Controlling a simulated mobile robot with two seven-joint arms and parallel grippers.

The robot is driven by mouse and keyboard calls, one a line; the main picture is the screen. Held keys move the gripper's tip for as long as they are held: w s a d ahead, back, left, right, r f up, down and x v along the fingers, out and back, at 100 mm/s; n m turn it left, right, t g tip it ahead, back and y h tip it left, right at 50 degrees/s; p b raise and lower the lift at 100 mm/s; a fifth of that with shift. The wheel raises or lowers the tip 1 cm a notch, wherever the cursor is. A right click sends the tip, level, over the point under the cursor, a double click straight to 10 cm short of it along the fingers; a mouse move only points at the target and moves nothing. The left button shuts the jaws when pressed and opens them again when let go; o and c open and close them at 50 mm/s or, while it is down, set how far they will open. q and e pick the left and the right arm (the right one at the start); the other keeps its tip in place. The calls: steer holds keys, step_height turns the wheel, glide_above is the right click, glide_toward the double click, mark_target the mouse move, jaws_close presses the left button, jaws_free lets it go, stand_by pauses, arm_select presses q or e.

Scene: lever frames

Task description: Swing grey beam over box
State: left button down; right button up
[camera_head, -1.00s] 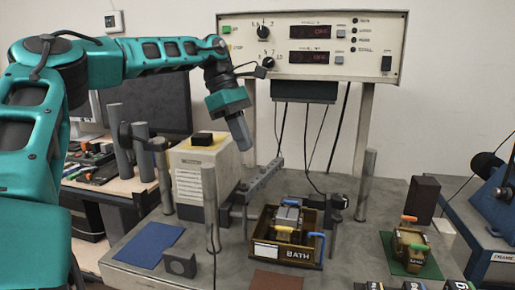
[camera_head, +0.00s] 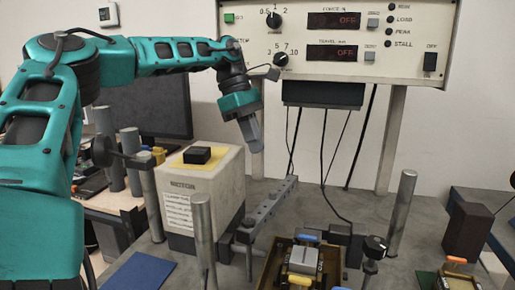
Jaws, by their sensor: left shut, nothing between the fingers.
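The grey beam (camera_head: 268,208) is a bar with holes, running from near the panel stand down towards the front left, beside the motor housing. Its near end is by a grey post. The brown open box (camera_head: 271,262) is right of the beam's near end, cut off by the bottom edge, with a grey device (camera_head: 303,262) in it. The beam lies beside the box, not over it. My left gripper (camera_head: 257,148) is shut and empty, pointing down, above and left of the beam's far end and apart from it. My right gripper is out of view.
The beige motor housing (camera_head: 232,192) with a black knob stands left of the beam. Upright steel posts stand at the front (camera_head: 203,232) and right (camera_head: 402,212). A control panel (camera_head: 420,48) with hanging cables is behind. A blue mat (camera_head: 140,271) lies at front left.

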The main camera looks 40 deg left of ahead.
mark_target(273, 203)
arm_select(q)
steer(key=x, duration=0.8)
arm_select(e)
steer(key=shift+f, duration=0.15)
arm_select(q)
steer(key=shift+f, duration=0.1)
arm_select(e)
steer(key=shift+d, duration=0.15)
